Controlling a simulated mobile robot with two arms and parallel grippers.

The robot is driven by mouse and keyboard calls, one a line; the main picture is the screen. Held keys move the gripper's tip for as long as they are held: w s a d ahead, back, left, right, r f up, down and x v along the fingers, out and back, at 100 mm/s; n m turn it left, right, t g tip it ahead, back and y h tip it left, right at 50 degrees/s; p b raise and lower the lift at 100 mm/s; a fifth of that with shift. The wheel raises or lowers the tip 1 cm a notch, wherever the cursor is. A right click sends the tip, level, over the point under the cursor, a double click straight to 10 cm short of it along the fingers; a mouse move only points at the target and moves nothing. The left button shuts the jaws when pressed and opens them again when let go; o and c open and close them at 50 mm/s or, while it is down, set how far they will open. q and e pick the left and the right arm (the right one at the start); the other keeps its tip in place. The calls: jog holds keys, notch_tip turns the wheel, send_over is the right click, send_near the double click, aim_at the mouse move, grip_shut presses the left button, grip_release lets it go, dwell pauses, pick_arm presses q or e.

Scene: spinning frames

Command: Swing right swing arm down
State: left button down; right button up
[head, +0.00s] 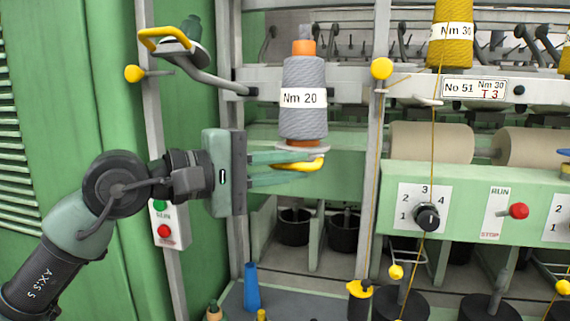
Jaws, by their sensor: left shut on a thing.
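My left gripper (316,160) reaches in from the left, its fingers shut on a yellow handle (300,166). The handle sits just under a pale round plate (303,149). On the plate stands an upright grey yarn cone (304,98) labelled Nm 20 with an orange tube. This looks like the right swing arm; its link is mostly hidden. A second, empty-looking swing arm (212,80) with a yellow handle (165,34) is raised at the upper left. My right gripper is not in view.
A green control panel with a selector knob (427,217) and a red knob (519,211) is on the right. A post with a yellow ball (381,68) stands right of the cone. A blue tube (251,287) stands below.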

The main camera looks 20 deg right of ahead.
pick_arm(q)
jog(key=shift+w+f, duration=0.1)
jog(key=shift+f, duration=0.05)
dwell(0.3)
jog(key=c, duration=1.5)
grip_release()
jog(key=shift+o, duration=0.2)
notch_tip(320, 180, up, 20)
jog(key=shift+p, duration=0.4)
jog(key=shift+a, duration=0.1)
